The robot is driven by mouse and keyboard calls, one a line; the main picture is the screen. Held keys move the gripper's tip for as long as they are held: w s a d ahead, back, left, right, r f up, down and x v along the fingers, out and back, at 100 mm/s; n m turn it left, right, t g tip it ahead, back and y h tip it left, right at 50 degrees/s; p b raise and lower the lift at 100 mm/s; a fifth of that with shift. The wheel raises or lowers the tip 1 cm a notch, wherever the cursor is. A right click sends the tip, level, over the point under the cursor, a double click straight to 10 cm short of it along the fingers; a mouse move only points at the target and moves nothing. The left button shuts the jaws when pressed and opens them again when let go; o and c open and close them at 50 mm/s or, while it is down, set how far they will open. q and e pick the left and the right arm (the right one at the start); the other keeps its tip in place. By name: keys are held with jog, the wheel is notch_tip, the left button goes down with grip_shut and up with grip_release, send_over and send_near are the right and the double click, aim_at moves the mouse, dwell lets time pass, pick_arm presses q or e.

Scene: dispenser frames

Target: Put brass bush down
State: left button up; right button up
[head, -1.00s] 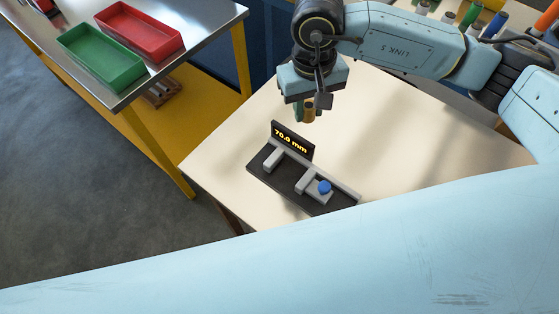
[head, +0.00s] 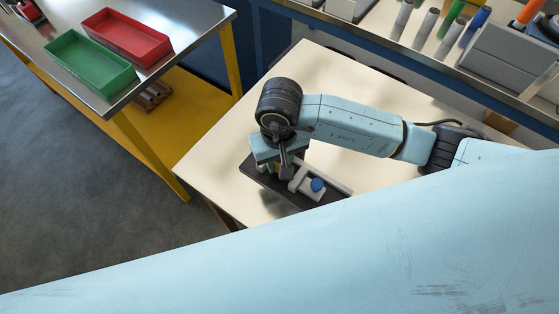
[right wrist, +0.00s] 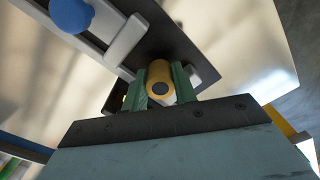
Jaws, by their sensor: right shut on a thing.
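My right gripper (head: 273,166) is over the left end of the measuring gauge (head: 287,190) in the head view, hiding that end and the gauge's display. In the right wrist view my right gripper's green fingers (right wrist: 162,92) are shut on the brass bush (right wrist: 159,73), a short yellow cylinder with a dark hole. The bush lies in front of the gauge's dark base (right wrist: 165,35), near a grey jaw (right wrist: 124,41). I cannot tell whether the bush touches the gauge. The blue knob (head: 317,185) is at the gauge's right part. My left gripper is out of view.
The pale table (head: 235,185) is clear around the gauge. A green tray (head: 90,67) and a red tray (head: 127,38) stand on the metal bench at the left. Several coloured cylinders stand on the back bench at top right. My light-blue arm link crosses the foreground.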

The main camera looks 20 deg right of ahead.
jog(key=shift+f, duration=0.6)
jog(key=shift+f, duration=0.15)
jog(key=o, duration=0.8)
jog(key=shift+c, duration=0.2)
notch_tip(320, 180, up, 12)
jog(key=shift+r, duration=0.2)
